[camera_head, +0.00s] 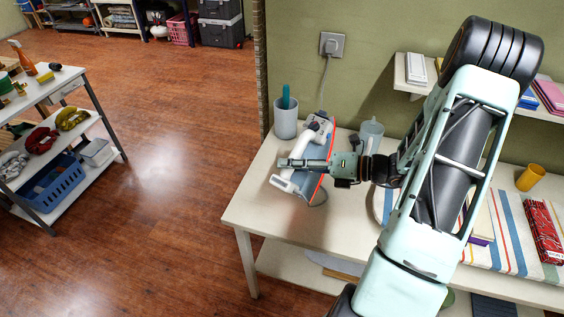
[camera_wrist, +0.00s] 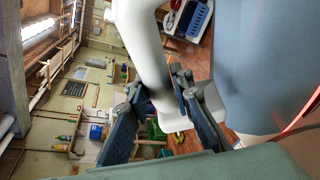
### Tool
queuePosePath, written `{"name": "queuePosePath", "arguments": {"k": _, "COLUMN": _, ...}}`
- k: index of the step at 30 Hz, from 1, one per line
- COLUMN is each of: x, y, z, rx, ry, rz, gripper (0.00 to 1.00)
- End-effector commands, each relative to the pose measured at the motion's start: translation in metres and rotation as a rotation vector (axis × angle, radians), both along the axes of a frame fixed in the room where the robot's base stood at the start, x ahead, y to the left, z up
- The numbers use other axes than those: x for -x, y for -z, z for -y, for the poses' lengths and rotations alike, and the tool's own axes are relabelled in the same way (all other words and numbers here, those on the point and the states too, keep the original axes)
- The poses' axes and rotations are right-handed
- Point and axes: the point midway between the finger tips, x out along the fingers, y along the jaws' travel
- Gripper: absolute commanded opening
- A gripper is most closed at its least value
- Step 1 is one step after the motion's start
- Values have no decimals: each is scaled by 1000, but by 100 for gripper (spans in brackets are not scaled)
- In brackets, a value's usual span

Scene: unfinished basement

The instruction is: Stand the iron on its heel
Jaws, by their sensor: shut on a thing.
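The iron (camera_head: 318,150) is at the left end of the white table, white and blue-grey with a red-orange edge line. It looks tipped up, with its soleplate side turned to the right; whether its heel rests on the table I cannot tell. My gripper (camera_head: 288,163) reaches in from the right and is shut on the iron's white handle. In the wrist view the two dark fingers (camera_wrist: 172,110) close around the pale handle (camera_wrist: 150,60), beside the grey-blue body (camera_wrist: 255,60). The iron's lower part is partly hidden by my gripper.
A cord runs up to the wall socket (camera_head: 332,44). A striped cloth (camera_head: 508,228) covers the right side of the table (camera_head: 252,213). The table's left edge is close.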

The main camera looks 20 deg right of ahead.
Motion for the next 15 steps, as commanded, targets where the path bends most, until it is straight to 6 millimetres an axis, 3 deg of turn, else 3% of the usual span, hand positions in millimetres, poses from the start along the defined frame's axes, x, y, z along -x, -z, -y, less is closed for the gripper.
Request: {"name": "queuePosePath", "arguments": {"k": 15, "x": 22, "y": 58, "z": 53, "rx": 515, "ry": -198, "rz": 512, "gripper": 0}}
